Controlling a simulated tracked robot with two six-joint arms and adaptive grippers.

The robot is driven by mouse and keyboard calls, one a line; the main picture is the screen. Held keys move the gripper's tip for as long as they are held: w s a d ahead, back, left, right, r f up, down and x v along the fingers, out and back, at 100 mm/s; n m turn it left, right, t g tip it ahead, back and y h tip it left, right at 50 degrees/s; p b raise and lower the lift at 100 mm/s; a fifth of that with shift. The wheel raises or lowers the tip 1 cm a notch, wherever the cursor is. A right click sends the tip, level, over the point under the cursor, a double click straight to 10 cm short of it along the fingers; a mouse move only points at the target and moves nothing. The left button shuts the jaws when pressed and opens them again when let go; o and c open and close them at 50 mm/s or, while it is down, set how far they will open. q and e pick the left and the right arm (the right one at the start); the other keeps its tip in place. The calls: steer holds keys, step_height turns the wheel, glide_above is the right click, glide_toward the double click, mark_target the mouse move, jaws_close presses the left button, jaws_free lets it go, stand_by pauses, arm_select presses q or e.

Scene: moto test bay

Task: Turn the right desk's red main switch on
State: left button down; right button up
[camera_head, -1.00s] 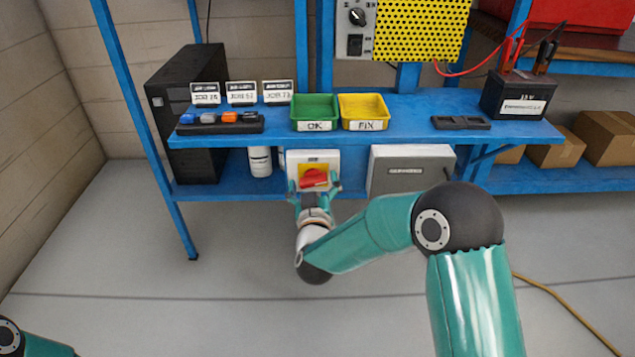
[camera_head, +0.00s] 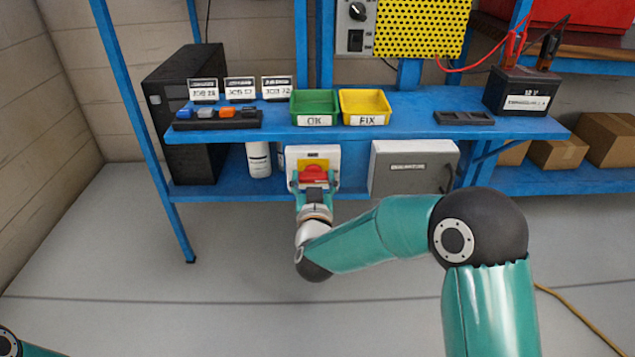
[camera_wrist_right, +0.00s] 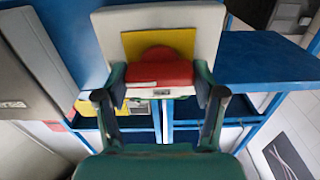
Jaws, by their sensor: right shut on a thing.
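The red main switch (camera_head: 313,174) sits on a yellow plate (camera_head: 313,163) on a white box (camera_head: 295,160) under the blue desk's front edge. My right gripper (camera_head: 314,184) is at the switch, its fingers on either side of the red knob. In the right wrist view the red knob (camera_wrist_right: 160,73) lies between the two fingertips of the right gripper (camera_wrist_right: 160,88), and the yellow plate (camera_wrist_right: 180,42) shows behind it. The gripper is shut on the knob. The gripper hides the knob's lower part in the head view. My left gripper is not in view; only a bit of that arm shows at lower left.
The blue desk (camera_head: 400,128) carries a green tray (camera_head: 314,105) and a yellow tray (camera_head: 364,105). A grey box (camera_head: 412,170) stands right of the switch box, a white cylinder (camera_head: 259,160) left of it. A dark battery (camera_head: 520,92) sits at the right. The floor in front is clear.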

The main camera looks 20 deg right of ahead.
steer(key=o, duration=1.1)
steer(key=shift+o, duration=0.2)
steer(key=shift+s, duration=0.1)
steer(key=v, duration=1.2)
